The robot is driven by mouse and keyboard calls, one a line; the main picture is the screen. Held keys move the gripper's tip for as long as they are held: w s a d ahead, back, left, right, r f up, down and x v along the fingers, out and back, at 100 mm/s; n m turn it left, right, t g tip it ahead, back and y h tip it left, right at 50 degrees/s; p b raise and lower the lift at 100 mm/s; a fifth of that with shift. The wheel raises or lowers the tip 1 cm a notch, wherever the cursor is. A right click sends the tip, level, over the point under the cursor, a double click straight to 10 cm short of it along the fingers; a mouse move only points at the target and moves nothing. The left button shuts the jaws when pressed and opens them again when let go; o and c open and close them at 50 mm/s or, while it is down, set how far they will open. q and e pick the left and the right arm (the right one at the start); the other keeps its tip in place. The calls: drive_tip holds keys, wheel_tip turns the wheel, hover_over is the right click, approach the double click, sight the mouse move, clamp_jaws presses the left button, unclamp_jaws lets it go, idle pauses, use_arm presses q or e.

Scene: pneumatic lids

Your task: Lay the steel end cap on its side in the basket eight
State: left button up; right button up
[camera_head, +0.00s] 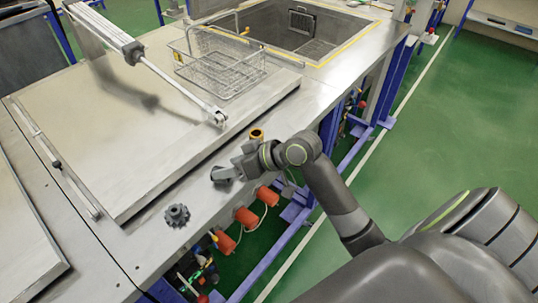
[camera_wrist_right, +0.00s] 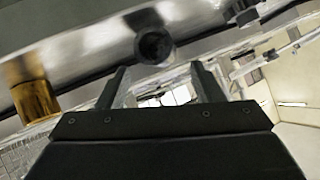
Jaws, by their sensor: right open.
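The wire basket (camera_head: 232,82) stands on the large steel lid at the top, its handle raised. My right gripper (camera_head: 226,173) reaches in over the steel ledge, open, pointing left. Its two fingers also show in the right wrist view (camera_wrist_right: 160,85). A dark grey round part (camera_wrist_right: 152,45), seemingly the steel end cap, shows just ahead of the gap between the fingers. It does not appear gripped. In the head view it is hard to separate from the fingers. My left gripper is not in view.
A dark toothed part (camera_head: 177,215) stands on the ledge to the lower left. A brass ring-like part (camera_head: 256,134) stands behind my right gripper. A pneumatic cylinder (camera_head: 160,68) slopes down over the lid. An open tank (camera_head: 300,30) lies beyond the basket.

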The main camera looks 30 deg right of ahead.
drive_tip(key=v, duration=1.4)
idle(0.5)
